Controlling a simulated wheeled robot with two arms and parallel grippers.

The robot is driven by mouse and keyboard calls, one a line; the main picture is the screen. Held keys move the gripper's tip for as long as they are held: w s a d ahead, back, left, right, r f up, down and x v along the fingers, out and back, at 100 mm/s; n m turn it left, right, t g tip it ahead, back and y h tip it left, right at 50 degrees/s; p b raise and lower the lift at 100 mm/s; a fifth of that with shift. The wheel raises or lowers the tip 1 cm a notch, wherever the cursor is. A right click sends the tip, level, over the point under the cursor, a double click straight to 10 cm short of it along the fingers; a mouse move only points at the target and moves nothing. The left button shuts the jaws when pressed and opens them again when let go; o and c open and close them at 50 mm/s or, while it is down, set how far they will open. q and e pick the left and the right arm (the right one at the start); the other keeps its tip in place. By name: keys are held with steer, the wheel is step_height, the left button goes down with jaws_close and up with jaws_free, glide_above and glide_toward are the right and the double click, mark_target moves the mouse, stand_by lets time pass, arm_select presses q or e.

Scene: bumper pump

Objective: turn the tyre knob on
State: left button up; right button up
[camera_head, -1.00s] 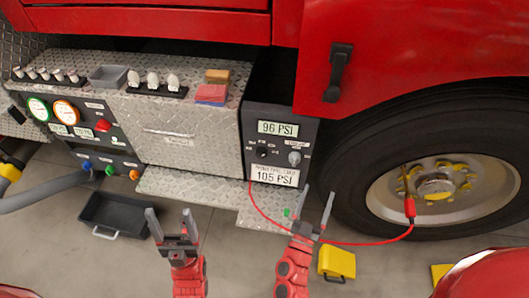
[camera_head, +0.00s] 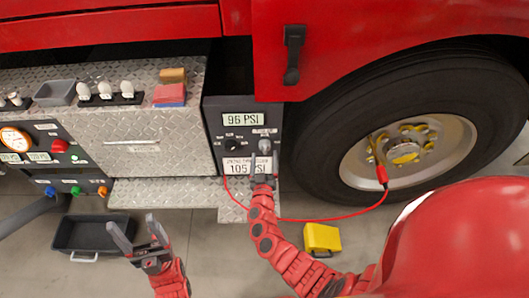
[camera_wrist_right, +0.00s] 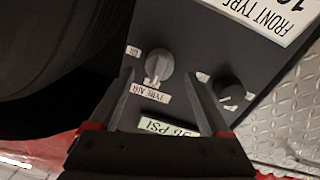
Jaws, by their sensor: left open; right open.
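The tyre knob (camera_wrist_right: 158,63) is a pale grey knob on the dark panel, with a "TYRE AIR" label beside it; the right wrist view shows it upside down. In the head view the knob (camera_head: 264,146) is at the panel's upper right. My right gripper (camera_head: 262,163) is at the panel front, just below the knob. In the right wrist view its open fingers (camera_wrist_right: 160,85) lie either side of the knob in the picture; I cannot tell whether they touch it. My left gripper (camera_head: 132,232) is open and empty, low over the floor.
A dark knob (camera_head: 232,146) sits left of the tyre knob and also shows in the right wrist view (camera_wrist_right: 230,92). The display (camera_head: 240,119) reads 96 PSI. A red hose (camera_head: 310,219) runs to the wheel (camera_head: 405,152). A yellow block (camera_head: 322,238) and black tray (camera_head: 85,232) lie on the floor.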

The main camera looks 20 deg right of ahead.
mark_target(265, 151)
steer(key=x, duration=0.3)
steer(key=shift+w, duration=0.1)
steer(key=shift+c, duration=0.3)
jaws_close()
